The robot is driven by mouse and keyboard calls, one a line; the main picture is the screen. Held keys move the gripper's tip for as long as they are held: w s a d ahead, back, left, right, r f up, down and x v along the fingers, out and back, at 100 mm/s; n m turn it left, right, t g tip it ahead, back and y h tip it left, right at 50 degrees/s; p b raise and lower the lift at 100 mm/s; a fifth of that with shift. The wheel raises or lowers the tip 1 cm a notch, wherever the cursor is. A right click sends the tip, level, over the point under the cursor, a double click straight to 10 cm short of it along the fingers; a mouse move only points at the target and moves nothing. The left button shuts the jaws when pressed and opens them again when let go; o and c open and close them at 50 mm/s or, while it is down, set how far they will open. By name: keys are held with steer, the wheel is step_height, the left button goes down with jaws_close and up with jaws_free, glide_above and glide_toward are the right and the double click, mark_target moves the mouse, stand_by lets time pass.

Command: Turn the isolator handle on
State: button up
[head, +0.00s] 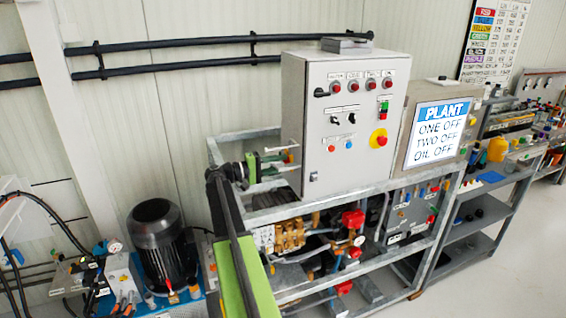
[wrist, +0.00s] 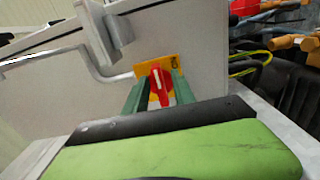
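The isolator handle (wrist: 160,82) is red with a white line and sits on a yellow plate (wrist: 143,73) on the grey cabinet's side. In the wrist view it stands close to upright, leaning slightly. My gripper (wrist: 159,91) has one green finger on each side of it. The fingers look apart, and I see no clear grip on the handle. In the head view my gripper (head: 272,160) reaches from the left to the cabinet's left side. The handle is too small and covered to make out there.
The grey control cabinet (head: 345,125) stands on a metal frame (head: 330,203) holding pumps and pipes. A bent metal rod (wrist: 95,55) runs close to my fingers in the wrist view. A black motor (head: 158,240) stands left of my arm. A PLANT sign (head: 436,133) is at right.

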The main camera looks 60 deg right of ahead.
steer(key=shift+d, duration=0.1)
steer(key=v, duration=1.7)
steer(key=shift+a, duration=0.25)
steer(key=shift+w, duration=0.1)
steer(key=w+a+f+n+t, duration=0.1)
steer(key=w+a+f+t, duration=0.15)
steer(key=a, duration=0.45)
steer(key=w+a+f+n+t, duration=0.1)
steer(key=w+a+n+t, duration=0.15)
steer(key=a, duration=0.45)
steer(key=s+a+f+n+t+y, duration=0.1)
steer(key=a+f+y, duration=0.3)
steer(key=a, duration=0.9)
steer(key=s+a+f+n+t+y, duration=0.1)
steer(key=s+a+f+t+y, duration=0.2)
steer(key=a+f, duration=0.6)
steer(key=s+a+f+n+t+y, duration=0.1)
steer(key=a+f+y, duration=0.6)
steer(key=a, duration=1)
steer(key=shift+s+n+t, duration=0.4)
steer(key=shift+s+n, duration=0.05)
steer(key=shift+s, duration=0.6)
